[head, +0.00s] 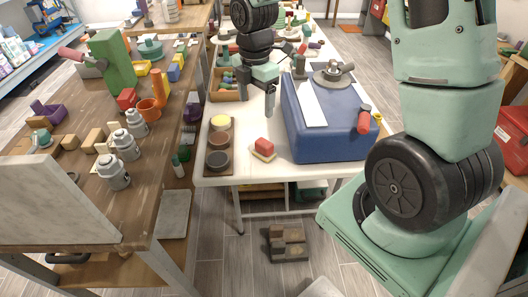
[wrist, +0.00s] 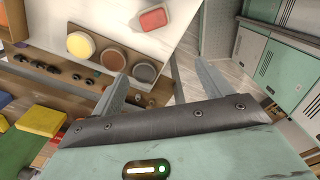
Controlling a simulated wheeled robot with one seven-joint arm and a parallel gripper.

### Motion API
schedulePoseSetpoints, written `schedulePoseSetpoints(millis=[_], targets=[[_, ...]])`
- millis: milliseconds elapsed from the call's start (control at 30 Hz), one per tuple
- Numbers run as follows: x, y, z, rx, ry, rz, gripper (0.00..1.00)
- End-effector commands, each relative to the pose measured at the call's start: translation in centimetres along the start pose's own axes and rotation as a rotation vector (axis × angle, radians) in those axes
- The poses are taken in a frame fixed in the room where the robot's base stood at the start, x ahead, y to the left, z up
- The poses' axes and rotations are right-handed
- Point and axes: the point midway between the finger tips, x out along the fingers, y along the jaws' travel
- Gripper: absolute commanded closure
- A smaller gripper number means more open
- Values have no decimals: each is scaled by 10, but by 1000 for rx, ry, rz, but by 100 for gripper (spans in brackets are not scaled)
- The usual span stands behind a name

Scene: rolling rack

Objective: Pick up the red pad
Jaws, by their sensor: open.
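The red pad (head: 264,144) is a small red block on a pale base, lying on the white table near its front edge, between the dish board and the blue case. In the wrist view the red pad (wrist: 153,19) is at the top, beyond the fingers. My gripper (head: 255,104) is open and empty, above the table and farther back than the pad in the head view.
A wooden board (head: 207,166) with a yellow, a brown and a dark round dish stands left of the pad. A big blue case (head: 325,143) with a red handle stands close on its right. A brown workbench (head: 77,185) with fittings and blocks is at the left.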

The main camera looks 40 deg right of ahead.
Motion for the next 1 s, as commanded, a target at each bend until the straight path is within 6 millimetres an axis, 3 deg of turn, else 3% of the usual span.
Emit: schedulePoseSetpoints(millis=[100, 200, 333, 700, 1000], targets=[[10, 5, 26, -67, -5, -4, 22], [16, 6, 33, -94, -7, -6, 22], [35, 5, 33, -100, -7, -10, 22], [110, 5, 33, -99, -7, -9, 22], [135, 5, 34, -98, -8, -6, 22]])
